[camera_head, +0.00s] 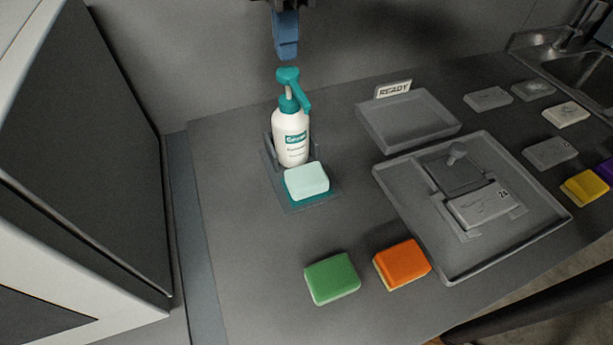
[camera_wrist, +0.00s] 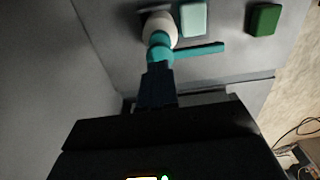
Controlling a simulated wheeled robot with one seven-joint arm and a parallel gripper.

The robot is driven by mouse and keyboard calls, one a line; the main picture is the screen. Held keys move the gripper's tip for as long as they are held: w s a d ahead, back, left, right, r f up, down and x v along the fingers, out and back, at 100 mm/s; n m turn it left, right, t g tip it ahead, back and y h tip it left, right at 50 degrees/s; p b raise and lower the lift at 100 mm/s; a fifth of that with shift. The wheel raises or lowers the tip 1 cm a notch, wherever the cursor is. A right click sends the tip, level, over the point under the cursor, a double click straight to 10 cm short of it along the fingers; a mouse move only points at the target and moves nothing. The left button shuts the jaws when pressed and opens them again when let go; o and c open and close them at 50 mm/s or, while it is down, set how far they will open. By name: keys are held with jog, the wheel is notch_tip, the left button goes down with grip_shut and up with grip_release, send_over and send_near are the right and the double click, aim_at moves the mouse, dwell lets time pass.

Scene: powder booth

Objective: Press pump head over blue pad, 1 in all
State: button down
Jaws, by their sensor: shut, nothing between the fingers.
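A white pump bottle (camera_head: 291,145) with a teal pump head (camera_head: 288,75) stands upright in a grey holder. Its nozzle points toward a pale blue-green pad (camera_head: 306,181), which lies on a teal patch just in front of the bottle. My gripper (camera_head: 287,54) is shut and empty, pointing down above the pump head with a small gap in the head view. In the wrist view the shut fingertips (camera_wrist: 158,68) line up with the pump head (camera_wrist: 160,46), and the pad (camera_wrist: 193,18) shows beside the bottle.
A green sponge (camera_head: 332,278) and an orange sponge (camera_head: 402,264) lie in front. A grey tray (camera_head: 400,190) with a fixture is at right, with a shallow tray (camera_head: 408,121) and READY sign (camera_head: 394,89) behind. A white cabinet (camera_head: 70,170) stands left.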

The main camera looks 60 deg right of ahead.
notch_tip(320, 180, up, 4)
jog(key=shift+f+p, duration=0.25)
jog(key=shift+p, duration=1)
jog(key=shift+r, duration=0.95)
